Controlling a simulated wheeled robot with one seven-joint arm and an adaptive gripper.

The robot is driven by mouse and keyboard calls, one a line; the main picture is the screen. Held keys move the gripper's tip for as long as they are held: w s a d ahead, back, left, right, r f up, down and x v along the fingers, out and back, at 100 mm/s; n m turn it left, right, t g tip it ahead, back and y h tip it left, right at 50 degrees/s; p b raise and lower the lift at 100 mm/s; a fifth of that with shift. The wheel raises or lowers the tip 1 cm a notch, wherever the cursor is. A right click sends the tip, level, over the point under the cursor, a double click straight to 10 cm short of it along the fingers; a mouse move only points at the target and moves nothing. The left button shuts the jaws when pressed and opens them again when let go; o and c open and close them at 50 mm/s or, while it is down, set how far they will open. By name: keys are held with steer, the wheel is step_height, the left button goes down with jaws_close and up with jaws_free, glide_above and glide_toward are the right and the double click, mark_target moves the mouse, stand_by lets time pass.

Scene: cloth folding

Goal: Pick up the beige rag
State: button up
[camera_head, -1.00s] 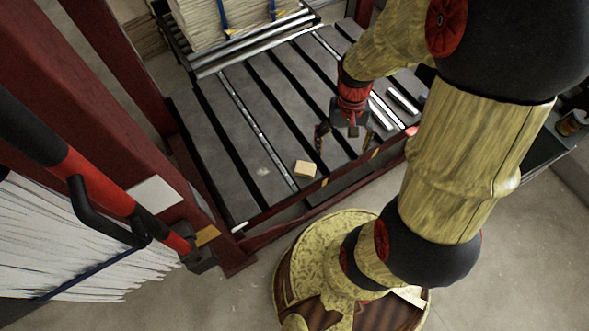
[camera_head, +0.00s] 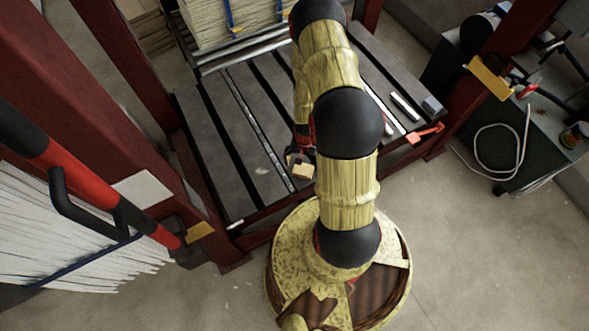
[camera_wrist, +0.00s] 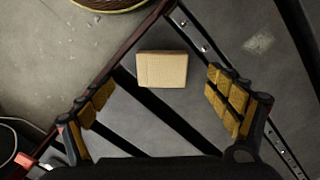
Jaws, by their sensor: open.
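The beige rag (camera_head: 301,170) is a small folded block lying on the dark slatted platform (camera_head: 213,117) near its front edge. In the wrist view the rag (camera_wrist: 162,69) lies ahead of my gripper (camera_wrist: 163,97), roughly midway between the two fingers and a little beyond the fingertips. The fingers have yellow pads and stand wide apart, with nothing between them in contact. In the head view my gripper (camera_head: 300,156) is just behind and above the rag, partly hidden by my arm.
A strapped paper stack (camera_head: 238,20) stands at the platform's back. Dark red posts (camera_head: 125,65) rise at the left, near a red-and-black handle (camera_head: 85,180) and a white paper stack (camera_head: 70,240). An orange-red tool (camera_head: 425,132) lies on the right corner.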

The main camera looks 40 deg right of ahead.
mark_target(304, 167)
steer(key=shift+w+d+f, duration=0.1)
steer(key=shift+w+d, duration=0.1)
steer(key=shift+f+m, duration=0.25)
steer(key=shift+m, duration=0.05)
steer(key=shift+w+d+f+b, duration=0.1)
steer(key=shift+f+b, duration=0.4)
steer(key=shift+f, duration=0.4)
steer(key=shift+w+d+f+b, duration=0.15)
steer(key=shift+f+b, duration=0.35)
steer(key=shift+f, duration=0.4)
steer(key=shift+d+f+b, duration=0.15)
steer(key=shift+f+b, duration=0.35)
steer(key=shift+f, duration=0.45)
steer(key=shift+w+d+f+b, duration=0.15)
steer(key=shift+f+b, duration=0.35)
steer(key=shift+f, duration=0.4)
steer(key=shift+r, duration=0.1)
steer(key=shift+c, duration=0.6)
steer(key=c, duration=1.1)
steer(key=shift+c, duration=0.5)
